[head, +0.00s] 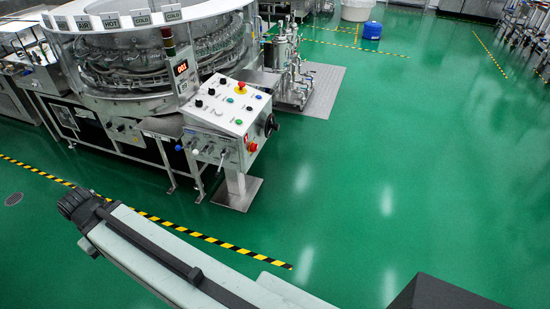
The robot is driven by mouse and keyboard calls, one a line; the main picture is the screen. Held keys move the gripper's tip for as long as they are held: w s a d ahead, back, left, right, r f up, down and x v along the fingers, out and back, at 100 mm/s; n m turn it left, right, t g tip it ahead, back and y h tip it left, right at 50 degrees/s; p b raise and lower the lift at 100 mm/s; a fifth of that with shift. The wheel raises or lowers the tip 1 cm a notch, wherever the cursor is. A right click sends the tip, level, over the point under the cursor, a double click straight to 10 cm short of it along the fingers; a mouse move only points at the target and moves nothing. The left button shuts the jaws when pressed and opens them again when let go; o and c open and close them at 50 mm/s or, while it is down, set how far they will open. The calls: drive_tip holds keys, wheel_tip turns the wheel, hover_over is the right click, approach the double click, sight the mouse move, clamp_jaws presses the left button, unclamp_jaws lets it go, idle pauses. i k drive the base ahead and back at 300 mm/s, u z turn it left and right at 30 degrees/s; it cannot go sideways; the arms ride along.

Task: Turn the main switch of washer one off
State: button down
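The washer (160,60) is a round glass-walled machine at the upper left, with bottles inside. Its sloped white control panel (228,104) carries several knobs and buttons and a red mushroom button on yellow (241,87). A small red switch on yellow (251,146) sits on the panel box's front side and looks like the main switch. Its turn position is too small to read. A black round knob (271,125) is on the box's right side. My pale arm with a dark joint crosses the bottom, well apart from the panel. No gripper fingers show.
Yellow-black floor tape (220,243) runs between my arm and the washer. A metal foot plate (237,192) stands under the panel. Pumps and pipes (290,65) stand behind it. The green floor (400,160) is clear to the right. A blue drum (372,30) is far back.

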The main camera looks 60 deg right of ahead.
sight(253, 148)
drive_tip(key=k, duration=0.15)
drive_tip(key=z, duration=1.8)
drive_tip(key=i, duration=1)
drive_tip(key=u, duration=2.05)
drive_tip(key=k, duration=1.55)
drive_tip(key=z, duration=0.3)
